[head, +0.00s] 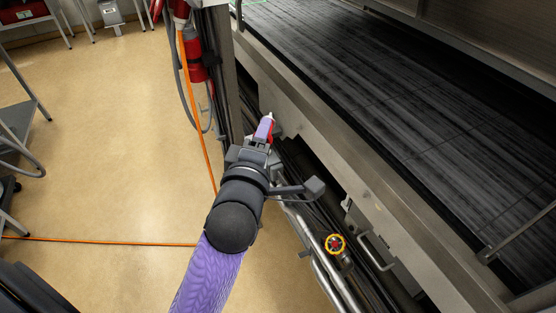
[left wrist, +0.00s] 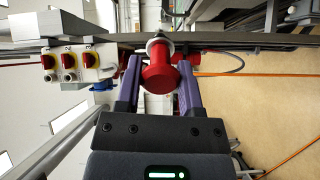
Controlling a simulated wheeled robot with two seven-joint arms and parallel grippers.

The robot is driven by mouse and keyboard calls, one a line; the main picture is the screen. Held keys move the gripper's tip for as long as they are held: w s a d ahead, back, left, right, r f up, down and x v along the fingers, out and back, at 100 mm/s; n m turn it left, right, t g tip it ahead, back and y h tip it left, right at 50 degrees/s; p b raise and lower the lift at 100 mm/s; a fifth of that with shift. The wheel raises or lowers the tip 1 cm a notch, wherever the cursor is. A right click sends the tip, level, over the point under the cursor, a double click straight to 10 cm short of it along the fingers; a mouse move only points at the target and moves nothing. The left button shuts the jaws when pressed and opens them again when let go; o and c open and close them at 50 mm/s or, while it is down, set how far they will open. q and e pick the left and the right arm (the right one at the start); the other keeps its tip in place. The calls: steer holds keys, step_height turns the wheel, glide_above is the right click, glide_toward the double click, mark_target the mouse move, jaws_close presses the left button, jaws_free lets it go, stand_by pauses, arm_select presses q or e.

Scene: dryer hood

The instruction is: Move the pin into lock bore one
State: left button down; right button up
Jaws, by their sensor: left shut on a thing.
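My left gripper (head: 265,129) reaches forward beside the dryer's side, its purple fingers pointing up the picture. In the left wrist view, the left gripper (left wrist: 160,84) is shut on a red pin (left wrist: 158,76) with a broad round head and a pale ring at its far end. In the head view only a bit of red shows by the fingers. I cannot make out lock bore one in either view. My right gripper is not in view.
The dark slatted conveyor bed (head: 400,110) lies to the right behind a metal frame. A panel with red-and-yellow knobs (left wrist: 70,62) is left in the wrist view. An orange cable (head: 100,241) crosses open floor.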

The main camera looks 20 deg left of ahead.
arm_select(q)
steer(key=w+a+r+n+g+y+p, duration=0.1)
steer(key=a+r+g+y+p, duration=0.1)
steer(key=r+p, duration=0.5)
steer(key=w+a+r+n+g+y+p, duration=0.1)
steer(key=a+r+y+p, duration=0.3)
steer(key=r, duration=1.2)
steer(key=w+a+r+n+g+y+p, duration=0.1)
steer(key=w+a+r+g+y+p, duration=0.2)
steer(key=a+r+p, duration=0.3)
step_height(320, 180, up, 6)
steer(key=y+p, duration=0.1)
steer(key=p, duration=0.2)
steer(key=shift+w+a+r+p, duration=0.15)
steer(key=shift+w+a+p, duration=0.1)
steer(key=shift+a+p, duration=0.1)
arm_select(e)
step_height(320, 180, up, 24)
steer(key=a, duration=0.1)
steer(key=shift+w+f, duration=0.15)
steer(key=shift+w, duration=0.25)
arm_select(q)
steer(key=shift+b+x, duration=1.2)
steer(key=shift+x, duration=1.7)
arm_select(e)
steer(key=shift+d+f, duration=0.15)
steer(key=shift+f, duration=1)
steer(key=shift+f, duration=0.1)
